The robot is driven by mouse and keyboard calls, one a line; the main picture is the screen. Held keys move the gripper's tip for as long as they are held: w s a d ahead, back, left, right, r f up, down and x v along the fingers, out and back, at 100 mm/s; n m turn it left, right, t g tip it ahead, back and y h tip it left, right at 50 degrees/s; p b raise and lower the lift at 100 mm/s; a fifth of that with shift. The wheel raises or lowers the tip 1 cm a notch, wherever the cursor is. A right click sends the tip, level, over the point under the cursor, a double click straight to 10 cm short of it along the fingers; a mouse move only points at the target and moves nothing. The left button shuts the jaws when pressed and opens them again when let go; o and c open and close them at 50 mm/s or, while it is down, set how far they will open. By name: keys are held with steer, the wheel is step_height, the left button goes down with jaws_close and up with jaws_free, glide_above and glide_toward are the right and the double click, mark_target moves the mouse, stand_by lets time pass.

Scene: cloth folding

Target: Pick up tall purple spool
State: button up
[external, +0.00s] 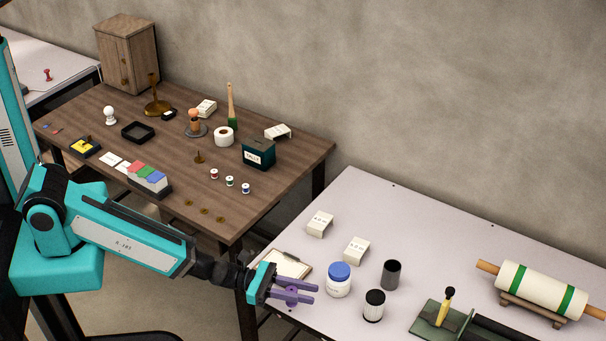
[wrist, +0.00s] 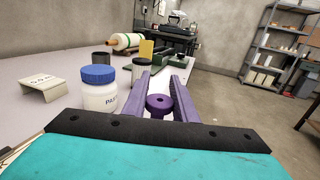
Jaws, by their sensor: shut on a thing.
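The purple spool (wrist: 159,105) sits between the two purple fingers of my gripper (wrist: 166,92) in the wrist view, with its round top and centre hole showing. In the external view my gripper (external: 293,290) is at the left edge of the pale table, shut on the spool (external: 292,297). The spool looks upright. Its lower part is hidden in the wrist view. I cannot tell whether its base touches anything.
A white jar with a blue lid (external: 339,279) stands just right of my gripper. A black-lidded jar (external: 374,305) and a dark cup (external: 391,274) stand beyond it. A clipboard (external: 289,263) lies behind my gripper. White place cards (external: 320,224) stand farther back.

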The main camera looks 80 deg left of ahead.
steer(key=shift+s+a+r+p, duration=0.15)
steer(key=shift+s+r+p, duration=0.05)
steer(key=shift+s+p, duration=0.8)
steer(key=shift+s+a+r+p, duration=0.15)
steer(key=shift+s+r+p, duration=0.05)
steer(key=shift+s+p, duration=0.8)
steer(key=shift+s+a+p, duration=0.2)
steer(key=shift+s+p, duration=0.8)
steer(key=shift+s, duration=0.15)
steer(key=shift+f, duration=0.25)
